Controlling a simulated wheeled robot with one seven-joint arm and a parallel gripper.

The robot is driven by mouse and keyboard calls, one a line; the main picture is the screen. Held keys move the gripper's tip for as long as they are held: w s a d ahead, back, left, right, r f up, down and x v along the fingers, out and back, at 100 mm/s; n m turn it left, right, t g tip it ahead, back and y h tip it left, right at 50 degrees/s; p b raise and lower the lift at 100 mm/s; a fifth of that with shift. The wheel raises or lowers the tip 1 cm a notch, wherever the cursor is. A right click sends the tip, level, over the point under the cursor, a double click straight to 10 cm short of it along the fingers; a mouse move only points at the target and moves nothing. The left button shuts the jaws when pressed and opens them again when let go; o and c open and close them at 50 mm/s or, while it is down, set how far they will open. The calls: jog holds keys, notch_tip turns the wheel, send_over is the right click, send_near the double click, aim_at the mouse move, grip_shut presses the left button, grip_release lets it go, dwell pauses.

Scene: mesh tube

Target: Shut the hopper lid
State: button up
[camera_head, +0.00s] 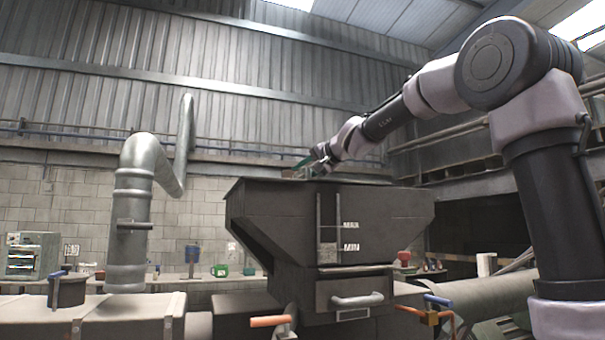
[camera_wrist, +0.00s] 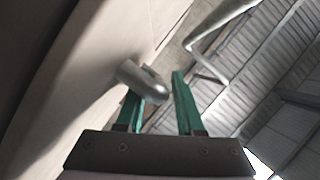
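The dark grey hopper (camera_head: 375,212) stands in the middle of the head view, with MAX and MIN marks on its front. My gripper (camera_head: 305,163) is just above its top edge, green fingers pointing left. In the wrist view my gripper (camera_wrist: 160,92) has its fingers apart. A rounded metal handle (camera_wrist: 141,78) sticks out from a broad pale panel, which looks like the lid (camera_wrist: 70,65). The handle overlaps the left finger's tip, and its end reaches towards the gap. I cannot tell whether they touch. The lid's angle is unclear in the head view.
A bent metal duct (camera_head: 130,225) rises left of the hopper. A drawer handle (camera_head: 357,300) and an orange-handled lever (camera_head: 270,321) stick out at the front below. A workbench with small items runs along the back wall. The space above the hopper looks free.

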notch_tip(320, 180, up, 2)
send_over(327, 182)
jog(key=shift+w+a+r, duration=0.1)
jog(key=shift+a+r, duration=0.05)
jog(key=shift+a, duration=0.15)
jog(key=shift+s+d, duration=0.25)
jog(key=shift+s, duration=0.05)
